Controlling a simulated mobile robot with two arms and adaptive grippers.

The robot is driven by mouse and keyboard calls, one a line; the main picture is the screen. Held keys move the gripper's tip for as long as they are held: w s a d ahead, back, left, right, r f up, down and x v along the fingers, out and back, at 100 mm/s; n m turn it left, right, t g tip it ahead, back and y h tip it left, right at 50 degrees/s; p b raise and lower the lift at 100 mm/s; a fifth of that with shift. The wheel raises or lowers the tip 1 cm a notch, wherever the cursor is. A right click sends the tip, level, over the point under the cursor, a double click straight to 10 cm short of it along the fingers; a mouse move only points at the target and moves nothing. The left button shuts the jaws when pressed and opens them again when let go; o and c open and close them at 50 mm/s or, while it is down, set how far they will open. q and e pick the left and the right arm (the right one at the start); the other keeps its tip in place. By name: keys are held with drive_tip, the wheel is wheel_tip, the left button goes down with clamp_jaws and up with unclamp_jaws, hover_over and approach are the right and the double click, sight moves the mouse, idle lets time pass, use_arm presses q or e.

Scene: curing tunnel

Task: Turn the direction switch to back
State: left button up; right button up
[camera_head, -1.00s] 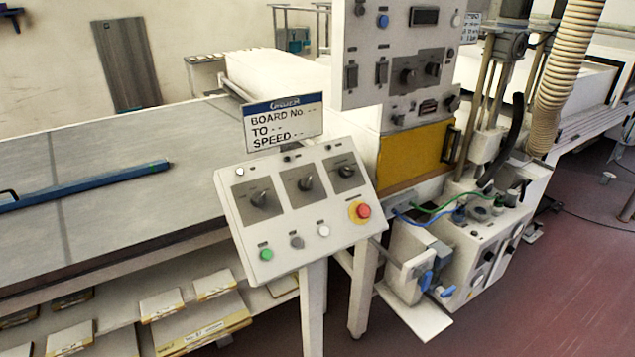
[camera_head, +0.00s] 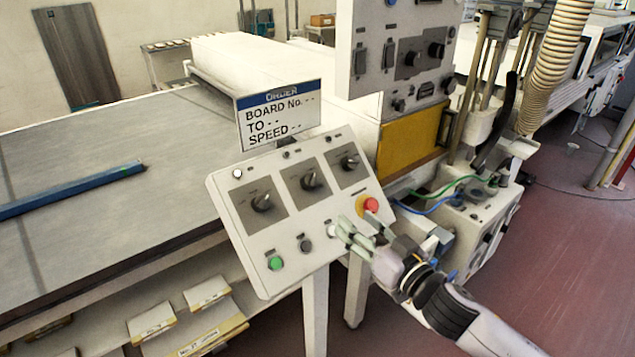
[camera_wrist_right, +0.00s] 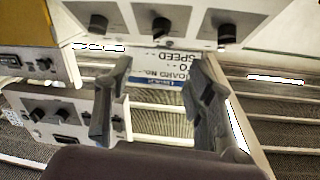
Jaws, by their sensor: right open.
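A white control panel (camera_head: 215,190) stands tilted on legs. It has three rotary switches: left (camera_head: 262,201), middle (camera_head: 312,179) and right (camera_head: 349,161). Their labels are too small to read, so I cannot tell which is the direction switch. The three knobs also show along the top of the right wrist view, the middle one (camera_wrist_right: 160,26) centred. My right gripper (camera_head: 348,233) is at the panel's lower right, below the knobs and close to the red stop button. In the wrist view its fingers (camera_wrist_right: 160,70) are apart with nothing between them. My left gripper is out of view.
A red stop button (camera_head: 371,205) on a yellow base, a green button (camera_head: 275,263) and a grey button (camera_head: 305,245) sit on the panel. An order sign (camera_head: 279,113) stands behind its upper edge. A taller panel (camera_head: 365,30) rises behind at right.

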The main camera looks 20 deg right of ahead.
sight(314, 183)
drive_tip(key=p+x, duration=0.4)
drive_tip(key=x, duration=1.2)
drive_tip(key=shift+w+a, duration=0.1)
drive_tip(key=shift+a, duration=0.05)
drive_tip(key=shift+c, duration=0.5)
drive_tip(key=c, duration=1)
drive_tip(key=shift+c, duration=0.2)
